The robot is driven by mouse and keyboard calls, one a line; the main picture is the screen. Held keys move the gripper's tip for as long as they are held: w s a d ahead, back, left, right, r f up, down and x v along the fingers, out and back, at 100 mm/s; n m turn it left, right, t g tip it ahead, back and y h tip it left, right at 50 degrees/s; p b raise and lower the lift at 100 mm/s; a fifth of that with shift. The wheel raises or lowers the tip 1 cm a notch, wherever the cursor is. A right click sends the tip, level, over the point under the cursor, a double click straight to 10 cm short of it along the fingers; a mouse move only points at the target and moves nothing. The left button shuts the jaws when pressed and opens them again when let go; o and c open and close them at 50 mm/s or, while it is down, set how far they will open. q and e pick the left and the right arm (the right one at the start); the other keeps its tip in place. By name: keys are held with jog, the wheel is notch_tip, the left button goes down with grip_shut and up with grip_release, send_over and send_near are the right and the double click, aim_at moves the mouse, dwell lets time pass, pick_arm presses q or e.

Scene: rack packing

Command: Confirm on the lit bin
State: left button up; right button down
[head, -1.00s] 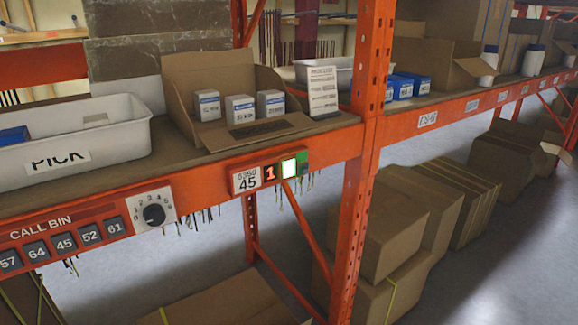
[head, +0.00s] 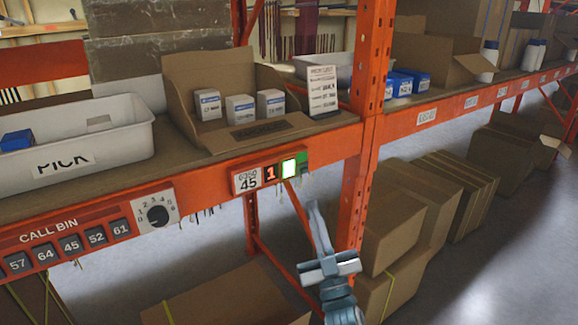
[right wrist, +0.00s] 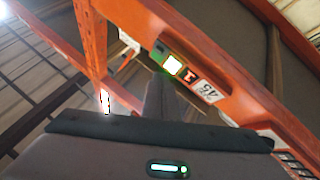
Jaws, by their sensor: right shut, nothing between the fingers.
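The bin label module on the orange shelf beam reads 45 (head: 246,181), with a red digit 1 (head: 270,173) and a lit white button (head: 289,168) edged in green. The lit button also shows in the right wrist view (right wrist: 172,65), just beyond my fingers. Above it stands an open cardboard bin (head: 225,85) with several white-and-blue boxes. My right gripper (head: 313,206) is below and to the right of the button, pointing up, shut and empty; its fingers (right wrist: 160,95) appear apart from the button. My left gripper is not in view.
A white PICK tote (head: 100,163) holding a blue box (head: 17,140) stands on the shelf at left. A CALL BIN panel (head: 70,230) with a dial is on the beam. An orange upright (head: 361,130) stands right of the button; cardboard boxes (head: 395,215) sit below.

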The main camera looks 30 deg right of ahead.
notch_tip(320, 180, up, 6)
jog(key=s+t, duration=0.1)
jog(key=s, duration=0.1)
jog(key=shift+s+d+f+h, duration=0.15)
jog(key=shift+s+f+h, duration=0.1)
jog(key=shift+s+h, duration=0.15)
jog(key=shift+w, duration=0.15)
jog(key=b, duration=0.1)
send_near(292, 158)
jog(key=shift+d+r, duration=0.5)
jog(key=shift+r, duration=0.85)
jog(key=shift+w+b, duration=0.35)
jog(key=shift+w, duration=0.8)
jog(key=shift+w+a, duration=0.1)
jog(key=shift+w, duration=0.35)
